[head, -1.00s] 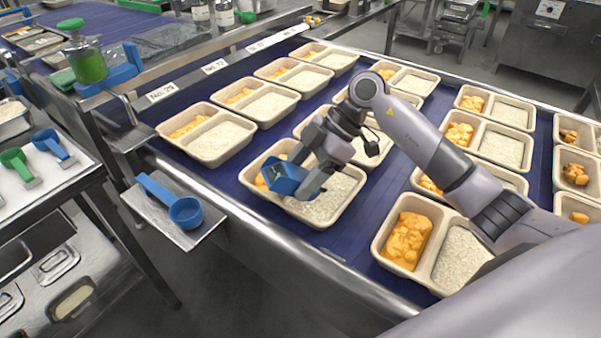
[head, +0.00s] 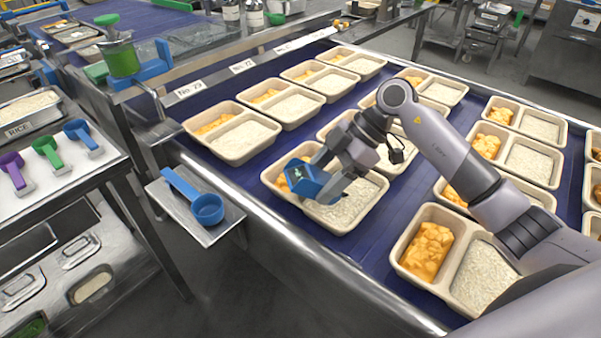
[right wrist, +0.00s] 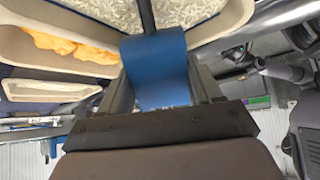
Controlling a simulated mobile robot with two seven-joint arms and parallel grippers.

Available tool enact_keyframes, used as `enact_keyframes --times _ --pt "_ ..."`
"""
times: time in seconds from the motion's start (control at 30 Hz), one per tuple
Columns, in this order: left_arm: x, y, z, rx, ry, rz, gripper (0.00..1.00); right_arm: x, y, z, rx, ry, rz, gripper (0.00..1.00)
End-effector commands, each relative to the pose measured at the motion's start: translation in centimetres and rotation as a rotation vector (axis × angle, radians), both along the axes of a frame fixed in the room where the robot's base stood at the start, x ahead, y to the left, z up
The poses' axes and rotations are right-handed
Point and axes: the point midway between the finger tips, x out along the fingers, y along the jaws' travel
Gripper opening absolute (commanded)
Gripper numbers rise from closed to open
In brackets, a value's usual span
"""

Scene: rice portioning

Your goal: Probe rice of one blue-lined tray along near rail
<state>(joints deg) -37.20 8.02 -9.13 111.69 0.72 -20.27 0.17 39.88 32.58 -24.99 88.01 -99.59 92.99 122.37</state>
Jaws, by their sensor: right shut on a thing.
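My right gripper (head: 326,176) is shut on a blue handheld probe (head: 304,180) with a small display showing green marks. It holds the probe over a beige two-compartment tray (head: 268,177) that stands by the near rail on the blue belt. This tray has orange food in the left compartment, mostly hidden by the probe, and white rice (head: 348,204) in the right one. In the right wrist view, the blue probe body (right wrist: 156,68) has a dark stem running toward the rice (right wrist: 110,12). I cannot tell whether its tip touches the rice. My left gripper is out of view.
Several similar trays stand on the blue belt (head: 275,200), including one at the lower right (head: 402,262). The metal near rail (head: 262,225) runs along the belt. A blue scoop (head: 207,208) lies on a side shelf (head: 213,234). More scoops sit at left.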

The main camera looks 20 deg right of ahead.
Motion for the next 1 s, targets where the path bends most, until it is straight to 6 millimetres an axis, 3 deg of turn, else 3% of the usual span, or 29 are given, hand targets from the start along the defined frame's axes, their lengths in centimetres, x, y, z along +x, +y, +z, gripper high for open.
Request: enact_keyframes --times 0.43,0.73,1.0 --pt "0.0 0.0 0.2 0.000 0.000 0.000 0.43 0.0 0.0 0.2 0.001 -0.001 -0.001 0.33" --pt "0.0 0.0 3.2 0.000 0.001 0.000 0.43 0.0 0.0 2.9 0.000 -0.001 0.000 0.33" --pt "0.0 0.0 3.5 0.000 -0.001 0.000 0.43 0.1 0.0 5.1 -0.001 -0.004 0.000 0.33"
